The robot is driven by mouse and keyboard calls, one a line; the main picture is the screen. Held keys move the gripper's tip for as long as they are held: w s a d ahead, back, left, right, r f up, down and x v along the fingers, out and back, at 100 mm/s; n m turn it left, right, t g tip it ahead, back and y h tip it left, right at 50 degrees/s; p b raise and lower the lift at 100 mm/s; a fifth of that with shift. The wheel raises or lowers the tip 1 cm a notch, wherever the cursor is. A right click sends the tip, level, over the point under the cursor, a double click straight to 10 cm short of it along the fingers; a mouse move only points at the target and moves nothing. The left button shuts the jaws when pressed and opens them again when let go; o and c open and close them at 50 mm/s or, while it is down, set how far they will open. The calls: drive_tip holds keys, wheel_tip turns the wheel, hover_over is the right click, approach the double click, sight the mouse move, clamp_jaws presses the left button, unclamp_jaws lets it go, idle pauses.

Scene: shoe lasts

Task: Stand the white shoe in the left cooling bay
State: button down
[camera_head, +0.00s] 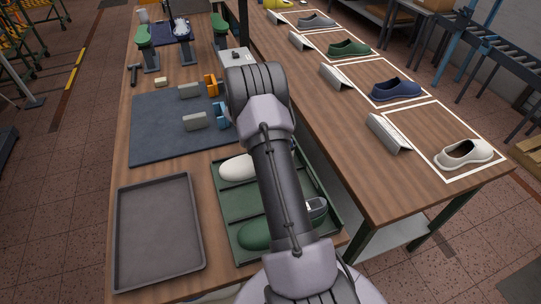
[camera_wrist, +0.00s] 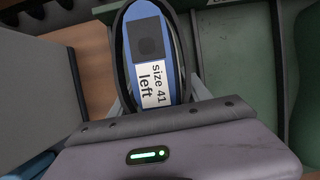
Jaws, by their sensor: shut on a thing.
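In the head view my arm hides the gripper and this last. A white shoe (camera_head: 465,154) lies in the nearest white-outlined area on the right-hand table. A white rounded form (camera_head: 239,168) lies in the far compartment of the green tray (camera_head: 226,226), partly behind my arm. I cannot tell from the views which place is the left cooling bay.
A green form (camera_head: 257,234) lies in the tray's near compartment. An empty grey tray (camera_head: 158,232) stands at left. A dark mat (camera_head: 160,130) behind carries grey blocks with orange and blue pieces. Blue (camera_head: 396,89) and green (camera_head: 348,47) shoes lie in other outlined areas.

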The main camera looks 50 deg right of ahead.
drive_tip(key=shift+c, duration=2.1)
unclamp_jaws()
drive_tip(key=p+v, duration=0.4)
drive_tip(key=v, duration=1.3)
drive_tip(key=shift+r, duration=0.15)
drive_tip(key=shift+a, duration=0.15)
